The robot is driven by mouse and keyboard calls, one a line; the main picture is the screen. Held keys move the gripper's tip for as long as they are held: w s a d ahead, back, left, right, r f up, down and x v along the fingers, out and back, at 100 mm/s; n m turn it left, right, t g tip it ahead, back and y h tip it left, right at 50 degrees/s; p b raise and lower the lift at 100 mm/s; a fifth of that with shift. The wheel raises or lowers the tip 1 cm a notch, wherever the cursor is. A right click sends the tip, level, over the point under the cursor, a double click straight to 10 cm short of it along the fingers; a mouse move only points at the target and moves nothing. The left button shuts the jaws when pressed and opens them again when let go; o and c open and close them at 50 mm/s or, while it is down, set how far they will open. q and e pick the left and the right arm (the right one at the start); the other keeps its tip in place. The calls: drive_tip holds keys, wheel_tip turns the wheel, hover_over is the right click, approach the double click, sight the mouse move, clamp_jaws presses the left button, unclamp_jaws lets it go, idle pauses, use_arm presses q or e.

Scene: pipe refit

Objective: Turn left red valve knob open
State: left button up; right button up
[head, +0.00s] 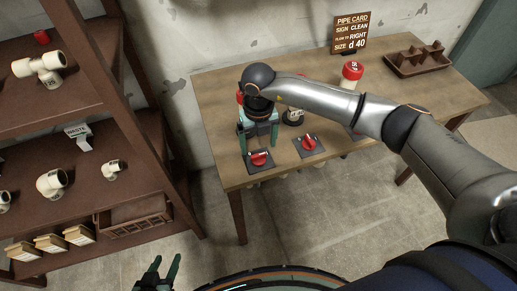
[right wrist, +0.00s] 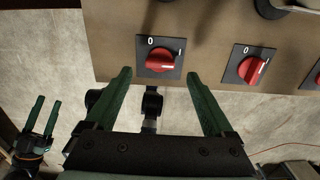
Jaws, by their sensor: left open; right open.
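The left red valve knob (head: 260,158) sits on a dark square plate near the table's front left corner. In the right wrist view the knob (right wrist: 160,60) shows a pale mark toward the right, and its plate carries a 0 and an I. My right gripper (head: 259,144) is open, with its fingers pointing down at the knob. In the right wrist view its fingertips (right wrist: 162,76) are apart, either side of the knob and not visibly touching it. My left gripper (head: 160,268) is open and empty, low over the floor, away from the table.
A second red knob (head: 309,143) stands right of the left one on the wooden table (head: 220,100). A red-capped part (head: 351,72), a sign (head: 350,33) and a brown rack (head: 416,58) are farther back. A shelf (head: 110,95) with pipe fittings stands at left.

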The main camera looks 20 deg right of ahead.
sight(258, 155)
wheel_tip(258, 155, up, 8)
drive_tip(key=shift+r, duration=0.1)
idle(0.5)
